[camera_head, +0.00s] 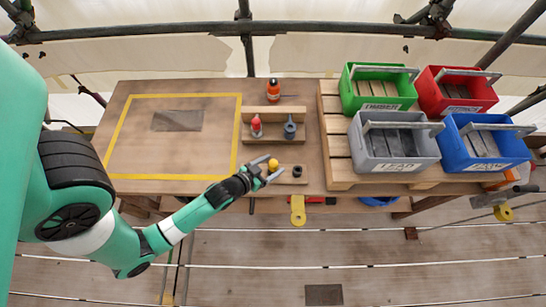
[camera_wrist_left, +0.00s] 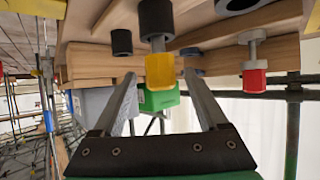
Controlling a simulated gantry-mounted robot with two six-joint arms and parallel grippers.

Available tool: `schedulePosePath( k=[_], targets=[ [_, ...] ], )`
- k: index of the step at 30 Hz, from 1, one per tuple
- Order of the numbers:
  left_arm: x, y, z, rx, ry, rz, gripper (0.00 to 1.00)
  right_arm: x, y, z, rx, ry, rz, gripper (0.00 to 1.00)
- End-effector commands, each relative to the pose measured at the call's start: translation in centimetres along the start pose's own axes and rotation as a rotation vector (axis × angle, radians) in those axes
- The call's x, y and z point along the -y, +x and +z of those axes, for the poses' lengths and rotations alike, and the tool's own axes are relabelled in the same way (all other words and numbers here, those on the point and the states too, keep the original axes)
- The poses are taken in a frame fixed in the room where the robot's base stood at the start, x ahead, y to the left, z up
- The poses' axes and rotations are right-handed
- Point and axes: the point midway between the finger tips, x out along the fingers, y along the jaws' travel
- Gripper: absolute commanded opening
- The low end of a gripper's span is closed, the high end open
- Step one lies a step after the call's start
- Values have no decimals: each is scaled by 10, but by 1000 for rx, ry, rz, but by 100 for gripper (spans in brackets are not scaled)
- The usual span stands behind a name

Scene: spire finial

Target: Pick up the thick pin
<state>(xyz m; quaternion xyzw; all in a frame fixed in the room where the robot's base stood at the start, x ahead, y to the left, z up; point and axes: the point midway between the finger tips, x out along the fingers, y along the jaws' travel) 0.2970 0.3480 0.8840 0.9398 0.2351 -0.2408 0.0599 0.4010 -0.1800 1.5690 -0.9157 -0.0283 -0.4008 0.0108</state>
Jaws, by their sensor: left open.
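A yellow-topped pin (camera_head: 273,164) stands at the front of the wooden table; in the left wrist view its yellow head (camera_wrist_left: 160,71) sits on a grey shaft with a dark collar. My left gripper (camera_head: 272,169) is open, with one finger on each side of the yellow head. I see no clear contact with it. A red pin (camera_head: 256,127) and a dark blue-grey piece (camera_head: 290,128) stand in a wooden holder behind; the red one also shows in the left wrist view (camera_wrist_left: 254,78). The frames do not label which pin is thick. My right gripper is not in view.
A black cylinder (camera_head: 297,171) stands just right of the yellow pin. An orange bottle (camera_head: 273,90) is at the back. Green (camera_head: 378,102), red (camera_head: 462,105), grey (camera_head: 398,165) and blue (camera_head: 490,158) bins stand at right. The yellow-taped area (camera_head: 130,150) at left is mostly clear.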

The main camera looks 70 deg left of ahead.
Motion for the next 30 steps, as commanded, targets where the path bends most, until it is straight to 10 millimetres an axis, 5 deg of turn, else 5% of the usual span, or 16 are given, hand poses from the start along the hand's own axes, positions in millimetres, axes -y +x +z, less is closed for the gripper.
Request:
schedulePosePath(
  k=[6,14,27,30],
  targets=[
    [1,38,2,-2,-1,0,76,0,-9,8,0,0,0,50],
    [1,42,1,0,-1,0,76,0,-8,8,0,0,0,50],
    [1,42,1,-1,-1,0,0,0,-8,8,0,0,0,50],
    [1,42,1,-1,-1,0,0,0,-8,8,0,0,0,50]
  ],
)
